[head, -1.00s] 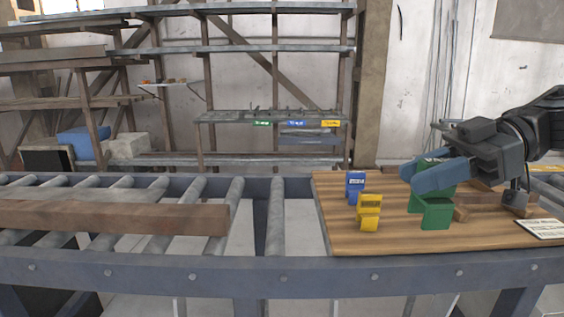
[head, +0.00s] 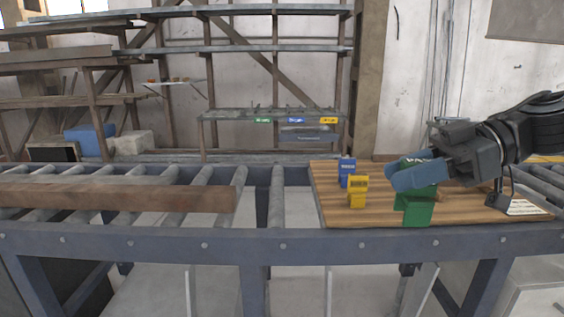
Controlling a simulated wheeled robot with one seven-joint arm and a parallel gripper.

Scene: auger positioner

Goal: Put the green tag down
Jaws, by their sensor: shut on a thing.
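The green tag (head: 414,212) is a bent green piece at the front of the wooden board, its lower part in front of the board's front edge in the picture. Its upper part shows behind my gripper. My gripper (head: 412,177) comes in from the right, its blue fingers shut on the green tag and hiding its middle. I cannot tell whether the tag touches the board. A yellow tag (head: 357,189) and a blue tag (head: 346,172) stand to its left on the board.
The wooden board (head: 331,208) lies on a roller conveyor (head: 277,197). A white printed card (head: 523,207) lies on it at the right. A long wooden beam (head: 120,197) rests on rollers at the left. A shelf (head: 215,115) behind bears green, blue and yellow labels.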

